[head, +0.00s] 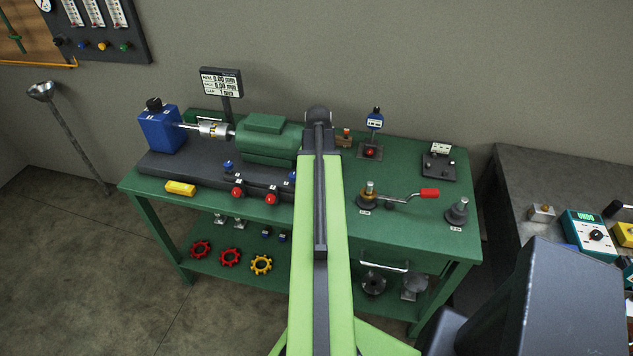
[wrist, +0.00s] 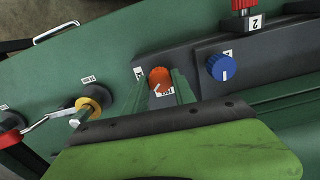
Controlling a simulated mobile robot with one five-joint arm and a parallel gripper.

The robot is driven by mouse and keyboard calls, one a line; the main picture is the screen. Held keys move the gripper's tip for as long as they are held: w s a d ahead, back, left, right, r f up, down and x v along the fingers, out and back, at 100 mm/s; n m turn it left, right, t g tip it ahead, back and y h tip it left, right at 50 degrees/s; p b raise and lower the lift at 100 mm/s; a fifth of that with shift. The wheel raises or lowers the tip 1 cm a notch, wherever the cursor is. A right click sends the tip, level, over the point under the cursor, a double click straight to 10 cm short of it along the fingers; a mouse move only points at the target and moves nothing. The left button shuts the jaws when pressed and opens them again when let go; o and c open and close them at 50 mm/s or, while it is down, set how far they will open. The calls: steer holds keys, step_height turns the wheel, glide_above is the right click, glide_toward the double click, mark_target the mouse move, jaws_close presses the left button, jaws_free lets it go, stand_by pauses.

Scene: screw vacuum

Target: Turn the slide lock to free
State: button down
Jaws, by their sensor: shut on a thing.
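An orange knob (wrist: 160,77), which I take to be the slide lock, sits on the dark machine base (wrist: 200,68) in the wrist view. Its white pointer line slants toward the lower left. Small white labels lie beside it, too small to read. My gripper (wrist: 161,84) has one green finger on each side of the knob and is shut on it. In the head view my arm covers the knob and the gripper.
A blue knob (wrist: 222,65) is right of the orange one, with a red-topped part (wrist: 244,6) beyond it. A crank with a red handle (head: 429,193) stands on the green bench (head: 330,228). A green motor (head: 268,141) is behind the base's red knobs (head: 237,193).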

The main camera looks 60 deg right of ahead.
steer(key=n, duration=0.4)
steer(key=shift+s+d+n, duration=0.1)
steer(key=shift+d+n, duration=0.05)
steer(key=shift+n, duration=0.15)
steer(key=n, duration=0.4)
steer(key=shift+n, duration=0.4)
steer(key=c, duration=1)
jaws_free()
steer(key=shift+c, duration=0.2)
step_height(320, 180, up, 18)
steer(key=p, duration=1.7)
steer(key=shift+f, duration=0.2)
